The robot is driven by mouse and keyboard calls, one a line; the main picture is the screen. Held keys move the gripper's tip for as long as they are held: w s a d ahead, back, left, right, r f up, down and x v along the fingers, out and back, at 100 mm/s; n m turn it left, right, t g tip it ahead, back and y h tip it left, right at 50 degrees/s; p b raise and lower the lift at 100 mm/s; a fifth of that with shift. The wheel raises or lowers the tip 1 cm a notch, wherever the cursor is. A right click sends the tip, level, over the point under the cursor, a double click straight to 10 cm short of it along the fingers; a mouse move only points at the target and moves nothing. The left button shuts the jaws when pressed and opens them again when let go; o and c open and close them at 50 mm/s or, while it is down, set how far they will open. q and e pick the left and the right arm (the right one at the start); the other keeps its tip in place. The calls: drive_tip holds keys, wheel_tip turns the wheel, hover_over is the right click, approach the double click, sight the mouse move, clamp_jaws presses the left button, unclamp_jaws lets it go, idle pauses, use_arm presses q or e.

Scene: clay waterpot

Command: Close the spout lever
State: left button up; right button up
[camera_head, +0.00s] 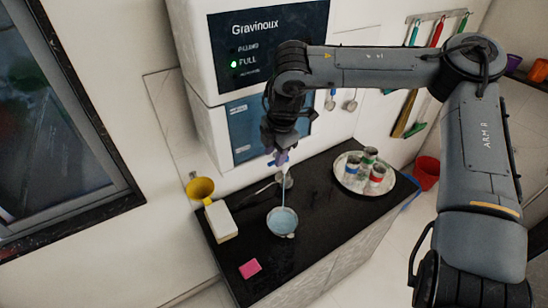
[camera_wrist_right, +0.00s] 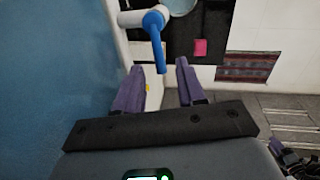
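The blue spout lever (camera_wrist_right: 156,42) sits on a white spout (camera_wrist_right: 130,18) in the right wrist view. Its lower end appears between my right gripper's two purple fingertips (camera_wrist_right: 160,68), with a visible gap on each side. My right gripper (camera_head: 280,158) is open in front of the dispenser (camera_head: 222,85), where it hides most of the spout and lever in the head view. A thin water stream (camera_head: 284,188) falls below it into a bowl of bluish water (camera_head: 283,221). My left gripper is not in view.
The black counter (camera_head: 320,215) holds a round tray (camera_head: 346,184) with several cups, a pink sponge (camera_head: 250,268) and a white block (camera_head: 221,221). A yellow funnel-like thing (camera_head: 200,187) is at the wall. A red bucket (camera_head: 426,172) stands beyond the counter.

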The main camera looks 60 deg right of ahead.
drive_tip(key=shift+w+d+f, duration=0.1)
drive_tip(key=shift+w+f, duration=0.1)
drive_tip(key=shift+f, duration=0.95)
clamp_jaws()
